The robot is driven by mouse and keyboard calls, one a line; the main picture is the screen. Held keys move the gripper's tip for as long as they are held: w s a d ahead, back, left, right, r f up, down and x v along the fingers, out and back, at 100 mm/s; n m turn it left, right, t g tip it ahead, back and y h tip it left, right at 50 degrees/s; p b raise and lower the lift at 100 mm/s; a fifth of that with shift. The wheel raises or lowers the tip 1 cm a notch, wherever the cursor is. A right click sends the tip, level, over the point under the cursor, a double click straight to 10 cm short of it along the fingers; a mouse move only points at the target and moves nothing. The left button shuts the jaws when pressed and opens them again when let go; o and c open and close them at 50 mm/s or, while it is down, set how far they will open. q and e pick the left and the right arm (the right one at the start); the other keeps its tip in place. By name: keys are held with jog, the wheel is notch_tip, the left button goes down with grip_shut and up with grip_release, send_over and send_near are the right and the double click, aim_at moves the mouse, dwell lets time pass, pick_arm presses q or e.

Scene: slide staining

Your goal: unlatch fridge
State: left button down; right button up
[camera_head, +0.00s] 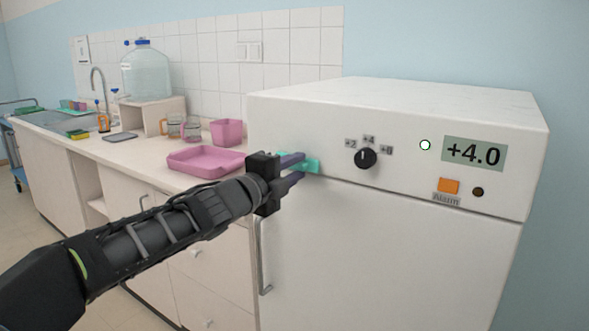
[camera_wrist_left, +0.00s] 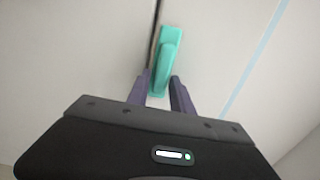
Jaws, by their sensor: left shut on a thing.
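The white fridge (camera_head: 390,240) stands at the right in the head view, its door shut under a control panel. A teal latch (camera_head: 313,165) sits at the left end of the seam between panel and door. It also shows in the left wrist view (camera_wrist_left: 170,50), lying along the dark seam. My left gripper (camera_head: 300,168) is at the latch, shut on it, with its purple fingers on either side; the fingertips also show in the left wrist view (camera_wrist_left: 160,80). My right gripper is not in view.
The fridge panel has a black knob (camera_head: 366,158), a +4.0 display (camera_head: 474,154) and an orange alarm button (camera_head: 448,185). A vertical door handle (camera_head: 262,260) is below the gripper. A pink tray (camera_head: 205,170) and a pink container (camera_head: 227,133) stand on the counter left of the fridge.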

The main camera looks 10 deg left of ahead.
pick_arm(q)
jog(key=c, duration=1.4)
grip_release()
jog(key=shift+o, duration=0.2)
jog(key=shift+s, duration=0.1)
jog(key=v, duration=0.7)
jog(key=shift+s+p, duration=0.35)
jog(key=shift+a, duration=0.1)
